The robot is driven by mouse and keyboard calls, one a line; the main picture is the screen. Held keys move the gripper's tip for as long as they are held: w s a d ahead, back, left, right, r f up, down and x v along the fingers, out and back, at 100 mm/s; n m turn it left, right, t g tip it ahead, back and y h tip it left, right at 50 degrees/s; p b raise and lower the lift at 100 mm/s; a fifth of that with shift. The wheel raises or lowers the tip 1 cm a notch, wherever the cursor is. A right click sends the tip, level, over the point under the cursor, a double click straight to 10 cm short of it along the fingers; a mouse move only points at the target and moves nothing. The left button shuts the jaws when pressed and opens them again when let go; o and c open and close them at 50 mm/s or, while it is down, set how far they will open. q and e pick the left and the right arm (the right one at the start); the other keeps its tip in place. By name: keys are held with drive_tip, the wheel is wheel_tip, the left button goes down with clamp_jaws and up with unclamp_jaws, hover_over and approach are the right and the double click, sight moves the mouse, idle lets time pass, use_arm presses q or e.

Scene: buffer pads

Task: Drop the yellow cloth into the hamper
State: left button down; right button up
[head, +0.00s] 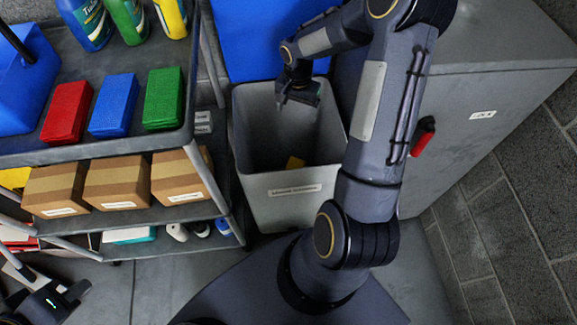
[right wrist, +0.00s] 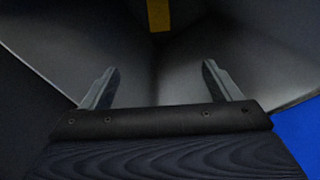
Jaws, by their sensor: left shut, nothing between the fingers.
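The yellow cloth (head: 295,162) lies inside the grey hamper (head: 291,205), low down in it; only a small patch shows. The cloth also shows at the top of the right wrist view (right wrist: 158,14), apart from my fingers. My right gripper (head: 299,103) is over the hamper's mouth toward its far side. In the right wrist view, its two fingers (right wrist: 158,88) are spread wide with nothing between them. My left gripper (head: 48,300) is at the bottom left corner, away from the hamper, shut and empty; its tips are hard to make out.
A cart (head: 90,154) stands left of the hamper, with red (head: 67,112), blue (head: 113,104) and green (head: 163,97) stacks, bottles and cardboard boxes (head: 117,184). A grey cabinet (head: 480,85) stands close on the right. A blue bin (head: 262,40) is behind the hamper.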

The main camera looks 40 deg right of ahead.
wheel_tip(320, 180, up, 8)
drive_tip(key=p, duration=0.1)
drive_tip(key=shift+p, duration=0.3)
drive_tip(key=shift+f, duration=0.1)
idle(0.4)
drive_tip(key=s+a+r+n+t+y, duration=0.1)
drive_tip(key=s+a+r+n+t, duration=0.25)
drive_tip(key=s+a+r, duration=0.55)
drive_tip(key=s+a+r+n+t+y, duration=0.2)
drive_tip(key=s+a+r+n+y, duration=0.1)
drive_tip(key=s+a+n, duration=0.65)
wheel_tip(320, 180, up, 16)
drive_tip(key=s+d+m+p, duration=0.1)
drive_tip(key=m+p, duration=0.1)
drive_tip(key=p, duration=1.4)
drive_tip(key=shift+s+d+r+m, duration=0.15)
drive_tip(key=shift+s+r+m, duration=0.15)
drive_tip(key=shift+m, duration=0.1)
